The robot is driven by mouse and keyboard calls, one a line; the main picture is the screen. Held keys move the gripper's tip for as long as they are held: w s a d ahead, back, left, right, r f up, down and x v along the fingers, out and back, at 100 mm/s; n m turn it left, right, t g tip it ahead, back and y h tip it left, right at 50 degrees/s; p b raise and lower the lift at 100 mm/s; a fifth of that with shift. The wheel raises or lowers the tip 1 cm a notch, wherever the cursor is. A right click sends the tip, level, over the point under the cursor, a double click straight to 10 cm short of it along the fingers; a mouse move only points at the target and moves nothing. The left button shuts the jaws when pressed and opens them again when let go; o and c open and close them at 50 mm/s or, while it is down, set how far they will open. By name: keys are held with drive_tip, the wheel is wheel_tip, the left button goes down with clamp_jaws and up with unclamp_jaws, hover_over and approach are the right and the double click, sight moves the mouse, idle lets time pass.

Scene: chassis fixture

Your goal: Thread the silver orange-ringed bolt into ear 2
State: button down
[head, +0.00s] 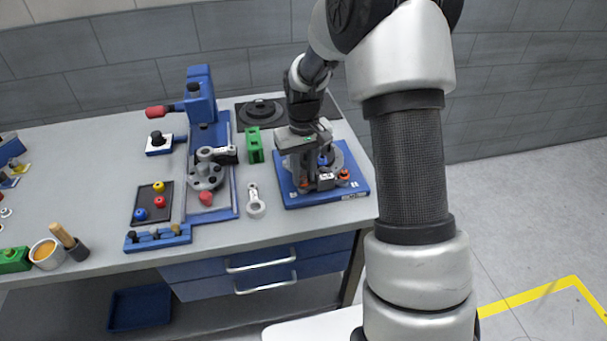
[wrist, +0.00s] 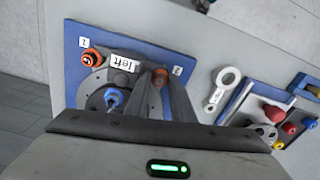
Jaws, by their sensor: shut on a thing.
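The numbers 1 (wrist: 84,42) and 2 (wrist: 177,71) mark the plate. My gripper (wrist: 161,82) is shut on the orange-ringed bolt (wrist: 160,77) beside mark 2. The fingers hide ear 2 and most of the bolt, so I cannot tell whether the bolt has entered it. Another orange-ringed piece (wrist: 92,58) sits by mark 1. In the head view my gripper (head: 305,180) points down over the fixture.
A green block (head: 254,146) and a grey ring-ended part (head: 255,205) lie left of the base plate. A blue press-like stand (head: 200,95) and a tray with coloured knobs (head: 153,203) stand farther left. The floor right of the bench is clear.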

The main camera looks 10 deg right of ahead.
drive_tip(key=c, duration=1.4)
unclamp_jaws()
drive_tip(key=shift+s+f, duration=0.2)
drive_tip(key=shift+s, duration=0.1)
drive_tip(key=shift+c, duration=0.2)
drive_tip(key=shift+d, duration=0.1)
drive_tip(key=r+p, duration=0.1)
drive_tip(key=r, duration=0.1)
drive_tip(key=r+p, duration=0.2)
drive_tip(key=r, duration=0.1)
drive_tip(key=r+p, duration=0.2)
drive_tip(key=r, duration=0.1)
drive_tip(key=shift+w+r, duration=0.1)
drive_tip(key=shift+w, duration=0.2)
drive_tip(key=shift+r, duration=0.1)
